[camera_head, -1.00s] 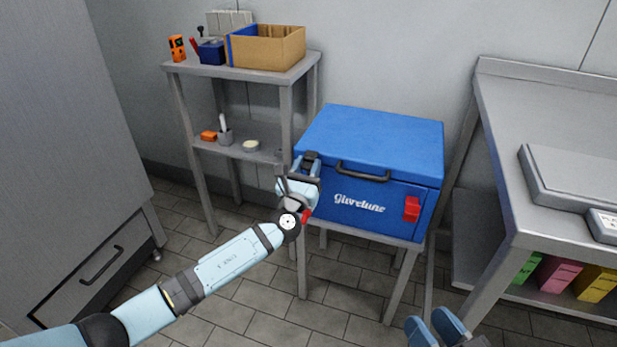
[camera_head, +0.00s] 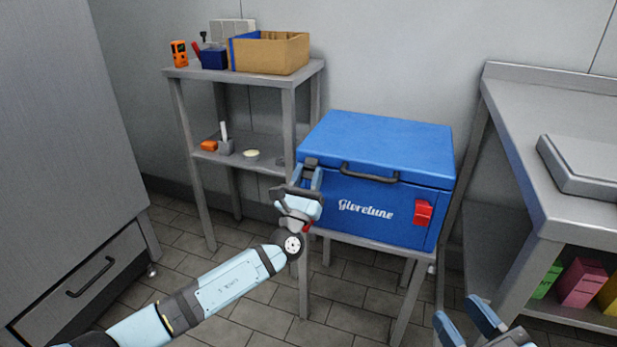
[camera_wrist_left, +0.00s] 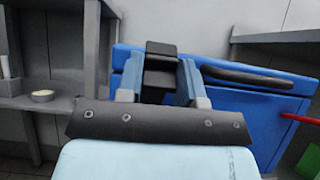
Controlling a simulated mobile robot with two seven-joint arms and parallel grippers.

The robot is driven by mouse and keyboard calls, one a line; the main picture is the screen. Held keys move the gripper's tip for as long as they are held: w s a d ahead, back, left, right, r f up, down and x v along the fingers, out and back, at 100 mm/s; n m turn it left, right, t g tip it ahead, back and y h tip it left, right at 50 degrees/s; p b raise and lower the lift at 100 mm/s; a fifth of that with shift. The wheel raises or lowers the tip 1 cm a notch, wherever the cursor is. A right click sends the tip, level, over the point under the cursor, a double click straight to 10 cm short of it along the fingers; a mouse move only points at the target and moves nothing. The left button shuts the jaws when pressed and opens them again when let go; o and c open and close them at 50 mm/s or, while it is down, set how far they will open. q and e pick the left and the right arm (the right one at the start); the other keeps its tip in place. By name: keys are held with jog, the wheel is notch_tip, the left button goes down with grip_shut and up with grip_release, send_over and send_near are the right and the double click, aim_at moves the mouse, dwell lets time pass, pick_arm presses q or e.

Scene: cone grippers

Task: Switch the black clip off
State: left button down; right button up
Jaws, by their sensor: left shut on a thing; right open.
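The blue cooler box (camera_head: 345,215) has its lid down. A black clip (camera_head: 310,163) sits at the front left of the box, by the lid seam. It also shows in the left wrist view (camera_wrist_left: 160,66), between the two blue fingers. My left gripper (camera_head: 309,179) is shut on the black clip, and its fingers hide part of it. A red clip (camera_head: 423,213) is at the front right of the box. My right gripper (camera_head: 463,317) is open and empty at the bottom of the head view, apart from the box.
The box stands on a grey metal stand (camera_head: 365,244). A grey shelf (camera_head: 185,74) behind left holds a cardboard box (camera_head: 270,55) and small tools. A steel table (camera_head: 530,130) stands at right and a drawer cabinet (camera_head: 75,200) at left. A dark handle (camera_head: 370,173) runs along the lid front.

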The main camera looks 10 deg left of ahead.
pick_arm(q)
jog(key=c, duration=0.8)
grip_release()
jog(key=shift+o, duration=0.2)
jog(key=shift+s+f, duration=0.15)
jog(key=shift+s, duration=0.05)
jog(key=p+v, duration=0.3)
jog(key=v, duration=1)
pick_arm(e)
jog(key=shift+s+a+f+m+g+h, duration=0.2)
jog(key=shift+s+m+g, duration=0.15)
jog(key=shift+m, duration=0.2)
jog(key=shift+s+a+f+m+g+h, duration=0.1)
jog(key=shift+s+a+m+g, duration=0.15)
jog(key=shift+m, duration=0.3)
pick_arm(q)
jog(key=shift+s+a+f, duration=0.1)
jog(key=shift+c, duration=0.2)
